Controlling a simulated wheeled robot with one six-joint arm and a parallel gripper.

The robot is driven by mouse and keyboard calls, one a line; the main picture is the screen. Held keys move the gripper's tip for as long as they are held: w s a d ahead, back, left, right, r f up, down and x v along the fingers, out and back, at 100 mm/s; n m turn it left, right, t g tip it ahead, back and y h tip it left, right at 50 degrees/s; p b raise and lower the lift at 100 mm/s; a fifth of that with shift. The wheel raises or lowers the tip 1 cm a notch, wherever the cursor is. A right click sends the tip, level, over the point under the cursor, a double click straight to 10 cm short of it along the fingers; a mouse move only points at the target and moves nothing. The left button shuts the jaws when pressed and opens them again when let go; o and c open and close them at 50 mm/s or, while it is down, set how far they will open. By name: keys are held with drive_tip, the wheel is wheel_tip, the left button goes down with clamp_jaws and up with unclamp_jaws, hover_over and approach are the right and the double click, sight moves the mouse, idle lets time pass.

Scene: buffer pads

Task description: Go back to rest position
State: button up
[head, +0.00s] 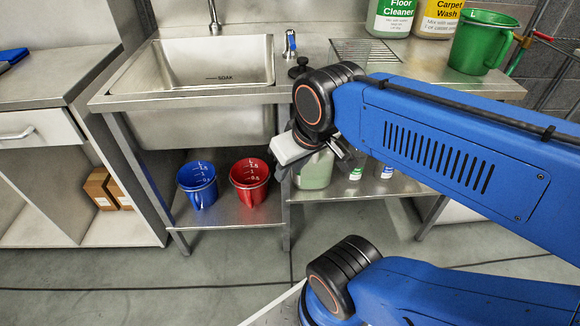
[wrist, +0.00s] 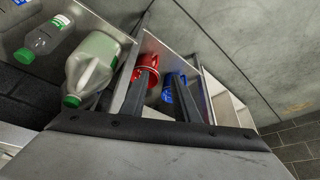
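My gripper (head: 314,165) hangs from my blue arm in front of the sink bench's lower shelf, right of the red jug. In the wrist view my gripper (wrist: 158,75) shows its two dark fingers apart with nothing held. The red jug (wrist: 147,70) and blue jug (wrist: 180,95) show beyond the fingers. My arm reaches in from the right of the head view, its elbow joint near the bench's front edge.
The steel bench carries a sink (head: 215,65) and a green jug (head: 481,42). The lower shelf holds the blue jug (head: 197,183), red jug (head: 250,181) and a pale container (head: 315,172). Cardboard boxes (head: 103,188) sit at left. The floor in front is clear.

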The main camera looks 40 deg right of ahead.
clamp_jaws()
drive_tip(key=w+d+r+m+g, duration=0.1)
drive_tip(key=w+d+r+m, duration=0.15)
drive_tip(key=w+r, duration=0.55)
drive_tip(key=w+d+r+m+g, duration=0.1)
drive_tip(key=w+d+r, duration=0.2)
drive_tip(key=w+r, duration=0.55)
drive_tip(key=w+d+r+m+g, duration=0.3)
drive_tip(key=w+d+r, duration=0.8)
drive_tip(key=w, duration=0.2)
wheel_tip(320, 180, down, 7)
drive_tip(key=shift+s, duration=0.25)
idle(1.4)
drive_tip(key=shift+f, duration=1.55)
drive_tip(key=shift+s, duration=0.1)
